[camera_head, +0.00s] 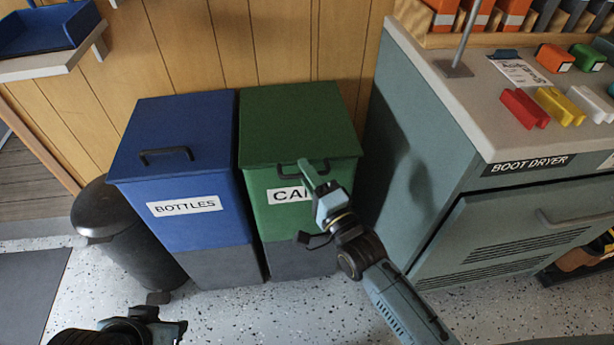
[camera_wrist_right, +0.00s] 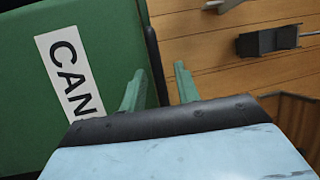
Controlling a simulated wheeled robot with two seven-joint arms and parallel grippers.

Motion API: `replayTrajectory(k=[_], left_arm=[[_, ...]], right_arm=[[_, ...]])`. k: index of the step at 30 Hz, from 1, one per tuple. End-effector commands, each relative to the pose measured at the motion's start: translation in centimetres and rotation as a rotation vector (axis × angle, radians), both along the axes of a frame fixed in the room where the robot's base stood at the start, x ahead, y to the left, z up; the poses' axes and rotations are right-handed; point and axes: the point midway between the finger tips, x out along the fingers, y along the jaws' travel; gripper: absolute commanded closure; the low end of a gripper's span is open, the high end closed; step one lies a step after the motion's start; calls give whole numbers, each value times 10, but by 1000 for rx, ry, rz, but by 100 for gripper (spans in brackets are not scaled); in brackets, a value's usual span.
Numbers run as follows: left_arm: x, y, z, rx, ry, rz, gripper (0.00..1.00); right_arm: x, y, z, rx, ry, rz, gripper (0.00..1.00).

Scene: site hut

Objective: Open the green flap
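The green flap (camera_head: 300,125) is the lid of the green bin (camera_head: 300,222), which has a white label partly hidden by my right gripper. The flap lies closed on the bin, with a dark handle (camera_head: 287,173) at its front edge. My right gripper (camera_head: 312,173) is at the right end of this handle. In the right wrist view its fingers (camera_wrist_right: 158,82) are apart, with a dark edge between or just beyond them; I cannot tell whether they touch it. The label (camera_wrist_right: 68,75) shows there at left. My left gripper (camera_head: 165,322) is low at the left, far from the bin, its fingers unclear.
A blue bin (camera_head: 190,210) labelled BOTTLES stands against the green bin's left side, with a dark round bin (camera_head: 125,235) beyond it. A grey boot dryer cabinet (camera_head: 500,235) stands to the right. The wooden wall (camera_head: 250,40) is behind. Speckled floor is free in front.

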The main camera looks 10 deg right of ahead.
Motion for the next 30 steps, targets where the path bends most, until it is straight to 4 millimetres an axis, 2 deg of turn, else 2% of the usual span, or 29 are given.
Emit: replayTrajectory(k=[9,17,30], left_arm=[[3,-2,2,-5,-19,-2,64],[3,-1,2,-5,-18,-1,64],[4,-1,3,-5,-21,-1,64]], right_arm=[[3,1,1,0,0,0,68],[3,1,1,0,0,0,100],[3,1,2,0,3,0,100]])
